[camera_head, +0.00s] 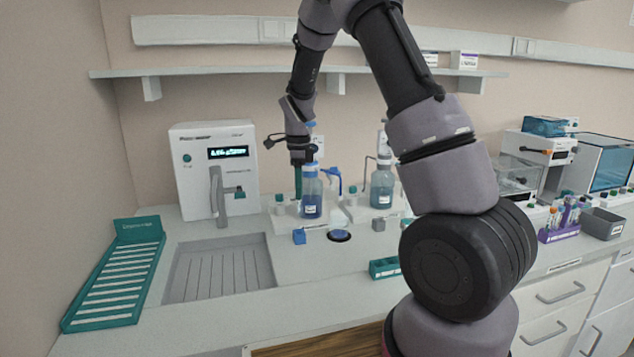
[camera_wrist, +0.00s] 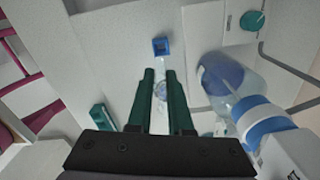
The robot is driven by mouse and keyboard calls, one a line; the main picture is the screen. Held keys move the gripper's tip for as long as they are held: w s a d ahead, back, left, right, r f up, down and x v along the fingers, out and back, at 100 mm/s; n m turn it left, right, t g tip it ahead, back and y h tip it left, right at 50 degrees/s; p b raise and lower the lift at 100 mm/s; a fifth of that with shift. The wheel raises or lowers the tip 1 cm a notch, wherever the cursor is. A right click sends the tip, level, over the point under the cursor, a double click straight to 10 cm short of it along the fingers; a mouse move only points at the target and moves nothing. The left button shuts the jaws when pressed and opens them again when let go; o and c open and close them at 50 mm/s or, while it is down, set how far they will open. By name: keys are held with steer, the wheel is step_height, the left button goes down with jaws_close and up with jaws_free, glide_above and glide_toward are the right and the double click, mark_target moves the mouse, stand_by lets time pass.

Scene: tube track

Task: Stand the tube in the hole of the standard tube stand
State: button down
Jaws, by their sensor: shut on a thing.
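A small blue block (camera_head: 299,236) sits on the bench in front of the bottle. It also shows in the wrist view (camera_wrist: 161,46) with a dark square middle, beyond the fingertips and apart from them. I cannot tell for sure which block is the standard tube stand.
The blue-liquid bottle (camera_head: 311,200) stands close beside my gripper, and is near at right in the wrist view (camera_wrist: 222,78). A second bottle (camera_head: 382,188), a grey block (camera_head: 378,224), a dark ring (camera_head: 339,236) and a green rack (camera_head: 383,268) stand nearby. A sink (camera_head: 220,270) is at left.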

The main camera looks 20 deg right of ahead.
mark_target(298, 207)
steer(key=shift+w+a+f, duration=0.1)
steer(key=shift+w+f, duration=0.05)
steer(key=shift+f, duration=2.3)
steer(key=shift+f, duration=0.6)
steer(key=shift+f, duration=0.35)
steer(key=shift+f, duration=0.15)
steer(key=shift+f, duration=0.35)
steer(key=shift+f, duration=0.65)
stand_by(0.4)
